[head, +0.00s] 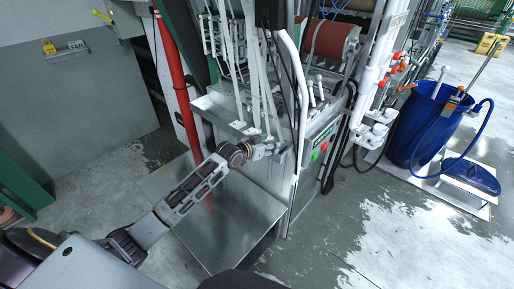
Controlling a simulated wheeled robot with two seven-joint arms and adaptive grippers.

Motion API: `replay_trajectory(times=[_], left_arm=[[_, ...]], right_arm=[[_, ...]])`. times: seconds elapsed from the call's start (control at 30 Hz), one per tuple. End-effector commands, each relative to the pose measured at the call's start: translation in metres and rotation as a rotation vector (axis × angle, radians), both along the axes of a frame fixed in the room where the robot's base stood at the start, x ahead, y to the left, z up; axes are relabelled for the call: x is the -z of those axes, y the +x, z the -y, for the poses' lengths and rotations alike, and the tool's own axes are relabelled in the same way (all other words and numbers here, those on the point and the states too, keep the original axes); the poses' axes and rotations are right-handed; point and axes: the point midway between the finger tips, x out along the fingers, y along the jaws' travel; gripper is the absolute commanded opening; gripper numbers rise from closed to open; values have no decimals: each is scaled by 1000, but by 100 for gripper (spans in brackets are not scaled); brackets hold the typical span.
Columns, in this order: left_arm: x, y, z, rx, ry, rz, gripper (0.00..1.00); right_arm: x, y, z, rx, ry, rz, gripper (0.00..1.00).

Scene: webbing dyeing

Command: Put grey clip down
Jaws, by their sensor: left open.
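My left arm reaches in from the lower left. Its gripper (272,147) is at the front edge of the machine's metal tray (215,103), just below the lower ends of the hanging webbing strips (254,85). The gripper is open; its fingers are small and partly merge with the metal behind them. I cannot make out the grey clip for certain; small pale pieces show at the strip ends on the tray, close to the gripper. My right gripper is not in view.
A steel platform (225,225) lies below the arm. A red post (178,80) stands left of the tray. A control box with green and red buttons (319,151) and white pipes are on the right. A blue barrel (413,128) stands farther right. Wet floor is open in front.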

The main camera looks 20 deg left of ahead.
Motion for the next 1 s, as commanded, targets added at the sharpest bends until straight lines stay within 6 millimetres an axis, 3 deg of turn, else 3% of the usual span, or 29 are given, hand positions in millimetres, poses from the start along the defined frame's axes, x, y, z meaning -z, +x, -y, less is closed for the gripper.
replay_trajectory(times=[0.63, 1.0], left_arm=[[-26, -54, -20, 0, 0, 4, 53], [-33, -67, -24, 1, 0, 5, 53]], right_arm=[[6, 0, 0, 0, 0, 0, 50], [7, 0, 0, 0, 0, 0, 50]])
